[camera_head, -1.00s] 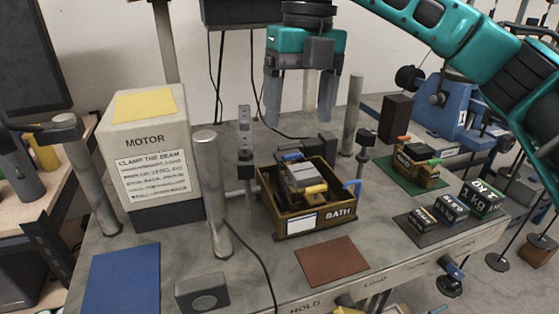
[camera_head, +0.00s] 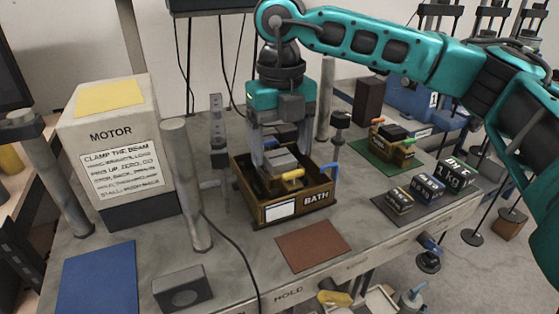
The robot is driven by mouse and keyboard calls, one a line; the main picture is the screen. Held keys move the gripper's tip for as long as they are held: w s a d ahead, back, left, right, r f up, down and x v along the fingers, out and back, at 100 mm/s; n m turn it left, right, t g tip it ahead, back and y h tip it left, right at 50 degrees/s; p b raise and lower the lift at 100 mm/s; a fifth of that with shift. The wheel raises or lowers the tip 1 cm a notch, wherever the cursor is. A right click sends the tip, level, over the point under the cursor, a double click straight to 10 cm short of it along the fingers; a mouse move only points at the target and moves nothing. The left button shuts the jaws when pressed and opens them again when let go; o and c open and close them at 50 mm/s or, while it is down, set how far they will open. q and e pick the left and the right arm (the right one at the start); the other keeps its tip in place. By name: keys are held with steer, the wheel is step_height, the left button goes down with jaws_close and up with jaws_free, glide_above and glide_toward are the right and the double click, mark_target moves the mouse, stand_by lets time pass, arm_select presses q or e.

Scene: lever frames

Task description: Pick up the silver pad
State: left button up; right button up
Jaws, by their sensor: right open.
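A grey, silver-looking block (camera_head: 282,160), which I take to be the silver pad, sits inside the brown open box marked BATH (camera_head: 318,198). A yellow-handled piece (camera_head: 293,175) is just in front of it in the box. My right gripper (camera_head: 280,160) is open and points down into the box. Its two fingers come down on either side of the grey block, with no clear sign of contact. The fingers partly hide the back of the box. My left gripper does not show.
A MOTOR housing (camera_head: 115,150) and an upright metal post (camera_head: 187,185) stand to the left. Labelled weights (camera_head: 428,186) and a green mat (camera_head: 371,150) lie to the right. A red-brown mat (camera_head: 312,246) lies in front.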

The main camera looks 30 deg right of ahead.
steer(key=shift+f, duration=0.65)
steer(key=c, duration=1.4)
